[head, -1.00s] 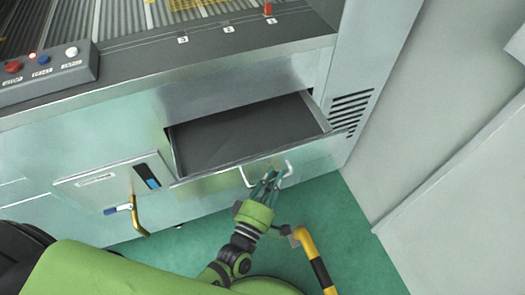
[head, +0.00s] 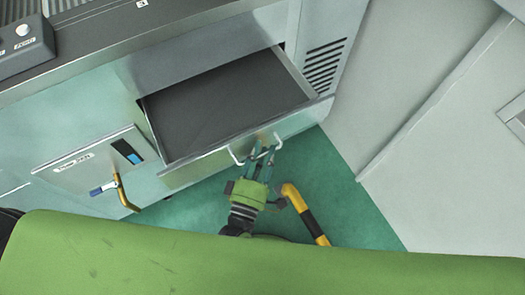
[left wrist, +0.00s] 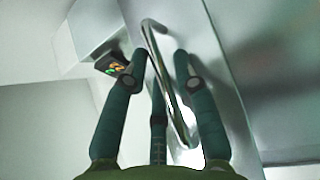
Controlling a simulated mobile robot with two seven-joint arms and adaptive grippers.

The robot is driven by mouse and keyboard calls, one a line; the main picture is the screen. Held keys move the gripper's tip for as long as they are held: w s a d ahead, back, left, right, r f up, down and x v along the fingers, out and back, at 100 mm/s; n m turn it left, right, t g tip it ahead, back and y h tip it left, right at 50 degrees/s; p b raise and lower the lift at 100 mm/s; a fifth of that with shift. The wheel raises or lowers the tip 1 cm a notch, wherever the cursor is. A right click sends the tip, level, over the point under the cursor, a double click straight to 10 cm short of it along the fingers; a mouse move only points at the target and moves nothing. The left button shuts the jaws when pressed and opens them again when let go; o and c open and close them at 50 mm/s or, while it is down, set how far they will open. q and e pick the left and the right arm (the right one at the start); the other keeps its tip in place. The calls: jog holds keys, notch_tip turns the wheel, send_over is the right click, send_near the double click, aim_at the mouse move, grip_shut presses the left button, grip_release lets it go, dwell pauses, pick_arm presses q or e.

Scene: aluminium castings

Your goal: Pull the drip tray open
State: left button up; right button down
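The drip tray (head: 222,105) is a dark, shallow drawer standing partly out of the machine front. Its metal front panel (head: 205,165) carries a pale U-shaped handle (head: 236,156). My left gripper (head: 259,149) is at this handle, with its teal fingers closed around the bar. In the left wrist view the handle (left wrist: 167,82) runs between the fingers of the left gripper (left wrist: 160,58), with the shiny tray front close behind. The exact contact of the fingertips is hard to see. My right gripper is not in view.
A yellow-and-black rail (head: 305,213) stands just right of my left gripper. A panel with a yellow lever (head: 122,192) is left of the tray. A control box (head: 22,42) sits on top at left. Green floor (head: 350,205) is clear at right.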

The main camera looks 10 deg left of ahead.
pick_arm(q)
jog(key=shift+s, duration=0.1)
jog(key=v, duration=1.2)
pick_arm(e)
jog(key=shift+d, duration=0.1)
pick_arm(q)
jog(key=s+a+f+m+g, duration=0.15)
jog(key=f+m+g, duration=0.3)
jog(key=f, duration=0.75)
jog(key=s+a+f+m+g, duration=0.1)
jog(key=a+f+m+g, duration=0.4)
jog(key=f, duration=0.7)
jog(key=s+a+f+m+g+y, duration=0.3)
jog(key=s+a+f+m+g, duration=0.4)
jog(key=s+a+f, duration=0.3)
jog(key=s+f+g, duration=0.1)
jog(key=s+f, duration=0.3)
jog(key=s, duration=0.1)
jog(key=shift+y, duration=0.4)
